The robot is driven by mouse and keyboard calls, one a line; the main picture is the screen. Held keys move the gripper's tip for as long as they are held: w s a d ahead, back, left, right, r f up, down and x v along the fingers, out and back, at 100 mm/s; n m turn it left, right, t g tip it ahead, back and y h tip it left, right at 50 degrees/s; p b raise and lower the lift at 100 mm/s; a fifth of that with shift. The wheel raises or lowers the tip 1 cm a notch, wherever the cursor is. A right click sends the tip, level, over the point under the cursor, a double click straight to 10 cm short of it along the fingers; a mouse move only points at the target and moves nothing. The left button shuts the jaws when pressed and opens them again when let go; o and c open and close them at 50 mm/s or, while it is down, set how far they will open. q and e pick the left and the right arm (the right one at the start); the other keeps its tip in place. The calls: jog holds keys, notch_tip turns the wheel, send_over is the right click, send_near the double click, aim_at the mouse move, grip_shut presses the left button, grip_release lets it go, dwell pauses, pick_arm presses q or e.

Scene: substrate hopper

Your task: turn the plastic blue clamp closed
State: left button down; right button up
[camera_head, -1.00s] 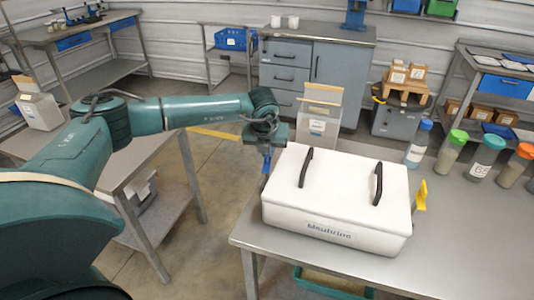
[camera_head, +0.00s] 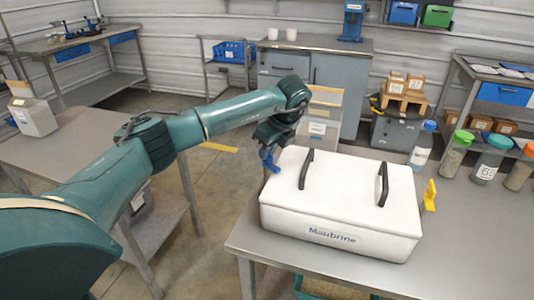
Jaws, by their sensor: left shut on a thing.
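The white hopper (camera_head: 330,215) with two black handles on its lid stands on the metal table in the head view. The blue clamp (camera_head: 269,160) is at the hopper's left side, near the rear left corner of the lid. My left gripper (camera_head: 270,150) reaches it from above and is shut on it. The dark gripper body hides the upper part of the clamp. A yellow clamp (camera_head: 430,196) stands up at the hopper's right side. My right gripper is not in view.
A box (camera_head: 318,125) stands behind the hopper. Bottles with coloured lids, such as a green-lidded one (camera_head: 455,155), line the table's rear right. The table (camera_head: 470,245) is clear at the front right.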

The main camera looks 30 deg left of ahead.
pick_arm(q)
jog(key=n+g, duration=0.1)
jog(key=n, duration=0.2)
jog(key=shift+w+n, duration=0.15)
jog(key=shift+n, duration=0.15)
jog(key=shift+n+g, duration=0.4)
jog(key=shift+n, duration=0.2)
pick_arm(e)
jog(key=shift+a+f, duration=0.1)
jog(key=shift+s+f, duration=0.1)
pick_arm(q)
jog(key=c, duration=1.6)
grip_release()
jog(key=shift+o, duration=0.2)
jog(key=p+v, duration=0.1)
jog(key=v, duration=1.2)
jog(key=shift+r, duration=0.2)
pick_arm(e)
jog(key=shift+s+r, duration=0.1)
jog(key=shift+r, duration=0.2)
